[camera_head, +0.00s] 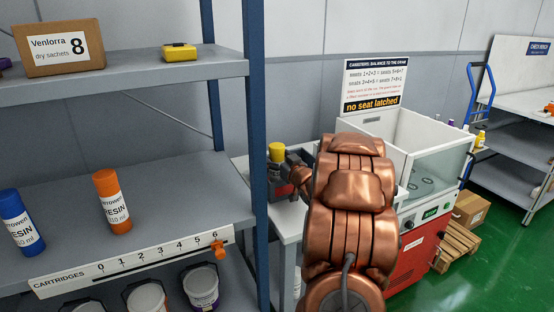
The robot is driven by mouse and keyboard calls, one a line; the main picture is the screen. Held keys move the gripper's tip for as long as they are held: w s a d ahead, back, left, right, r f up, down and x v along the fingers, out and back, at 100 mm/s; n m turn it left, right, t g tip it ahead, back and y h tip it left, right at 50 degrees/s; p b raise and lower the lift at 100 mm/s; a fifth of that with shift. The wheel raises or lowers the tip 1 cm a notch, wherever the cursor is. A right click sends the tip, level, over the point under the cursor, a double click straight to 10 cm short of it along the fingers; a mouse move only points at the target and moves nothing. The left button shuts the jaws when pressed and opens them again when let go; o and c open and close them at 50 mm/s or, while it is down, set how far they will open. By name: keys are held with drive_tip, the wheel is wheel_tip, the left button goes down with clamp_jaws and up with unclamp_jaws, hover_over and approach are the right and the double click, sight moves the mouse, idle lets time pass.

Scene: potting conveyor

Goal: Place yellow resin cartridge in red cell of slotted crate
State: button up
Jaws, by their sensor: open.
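A yellow cylinder (277,152), which looks like the yellow resin cartridge, stands upright on the grey side table beyond the shelf. Its lower part is hidden. A dark grey and red object (283,190) sits just below it; I cannot tell if this is the slotted crate or its red cell. My gripper (293,165) is open, just right of the yellow cylinder, and mostly hidden by my copper-coloured arm. I cannot tell whether its fingers touch the cylinder.
The left shelf's blue post (256,110) stands close to the arm. Blue (20,222) and orange (112,202) resin cartridges stand on the shelf (165,188). A white and red machine (430,215) with an open bin is on the right. Green floor is clear at lower right.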

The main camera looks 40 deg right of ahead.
drive_tip(key=b+v, duration=0.1)
drive_tip(key=v, duration=1.1)
idle(0.5)
